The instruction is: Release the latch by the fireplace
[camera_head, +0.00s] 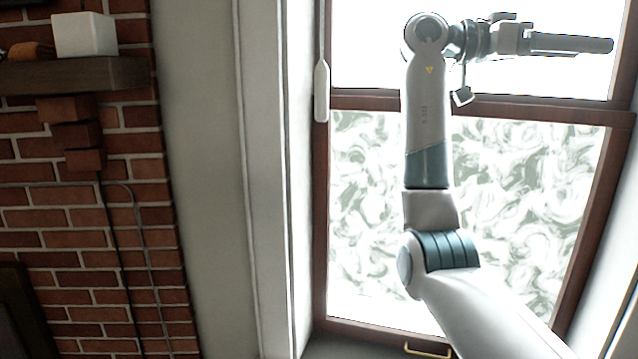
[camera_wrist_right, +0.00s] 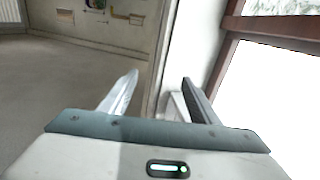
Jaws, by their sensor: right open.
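A tall brown-framed window (camera_head: 462,104) stands right of the brick fireplace wall (camera_head: 95,215) in the head view. A slim white handle-like piece (camera_head: 321,92) hangs along the window's left side. I cannot tell which of these is the latch. My right gripper (camera_head: 612,45) is raised across the upper window, pointing right, away from both pieces. In the wrist view its two fingers (camera_wrist_right: 160,80) are apart with nothing between them. My left gripper is out of view.
A wooden mantel (camera_head: 75,75) with a white block (camera_head: 84,35) juts out at the upper left. A pale wall lies between bricks and window. The wrist view shows open floor (camera_wrist_right: 60,75) at left and a window frame (camera_wrist_right: 275,27) close at right.

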